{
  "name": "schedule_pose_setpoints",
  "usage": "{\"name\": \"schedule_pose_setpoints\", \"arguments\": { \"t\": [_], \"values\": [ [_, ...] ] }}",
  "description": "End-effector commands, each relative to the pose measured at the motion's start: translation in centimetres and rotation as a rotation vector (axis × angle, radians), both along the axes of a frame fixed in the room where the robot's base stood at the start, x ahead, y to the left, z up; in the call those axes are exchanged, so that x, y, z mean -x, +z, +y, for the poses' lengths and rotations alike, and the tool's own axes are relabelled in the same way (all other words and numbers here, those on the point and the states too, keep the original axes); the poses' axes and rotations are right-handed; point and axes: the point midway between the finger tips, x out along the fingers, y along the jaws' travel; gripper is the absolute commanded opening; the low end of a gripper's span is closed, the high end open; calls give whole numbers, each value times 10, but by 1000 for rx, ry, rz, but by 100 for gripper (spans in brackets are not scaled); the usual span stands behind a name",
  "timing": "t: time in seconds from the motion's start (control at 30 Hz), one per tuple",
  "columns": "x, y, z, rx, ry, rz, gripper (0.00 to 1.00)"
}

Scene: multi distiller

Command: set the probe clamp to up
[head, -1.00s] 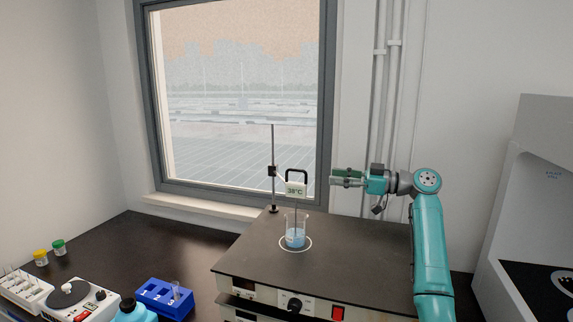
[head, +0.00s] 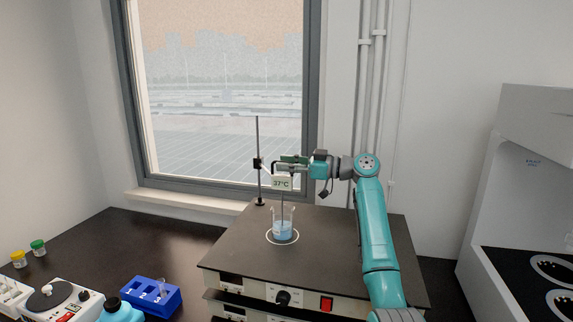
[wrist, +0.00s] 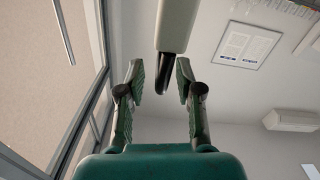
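The probe clamp's display box (head: 282,184) reads 37°C and hangs from the stand's rod (head: 258,150), with the thin probe (head: 282,208) reaching down into a beaker of blue liquid (head: 283,231). My gripper (head: 280,163) is just above the display, at the clamp's black handle. In the wrist view the pale display box (wrist: 175,25) and black handle (wrist: 165,72) show between the two fingers. The fingers are open, one on each side of the handle, with visible gaps. In the head view my gripper hides most of the handle.
The beaker stands on a black-topped hot plate (head: 330,240) with a knob and a red switch (head: 326,304). A blue tube rack (head: 150,297) is at the lower left. The window (head: 220,90) is behind the stand, and a white cabinet (head: 535,170) is at right.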

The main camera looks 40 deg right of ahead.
Motion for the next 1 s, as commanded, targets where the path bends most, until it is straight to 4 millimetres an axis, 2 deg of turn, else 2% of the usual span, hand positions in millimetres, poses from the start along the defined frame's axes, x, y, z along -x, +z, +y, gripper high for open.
{"name": "schedule_pose_setpoints", "arguments": {
  "t": [0.27, 0.4, 0.43, 0.7, 0.77, 0.87, 1.0],
  "values": [
    [-1, 0, 1, 0, 0, 0, 35],
    [-1, 0, 1, 1, 0, -1, 3],
    [-1, 0, 1, 1, 0, -1, 0],
    [-1, 2, 1, 1, 0, -2, 0],
    [-1, 8, 1, 3, 0, -3, 0],
    [-1, 29, 1, 4, 0, -6, 0],
    [-1, 70, 1, 4, 0, -7, 0]
  ]
}}
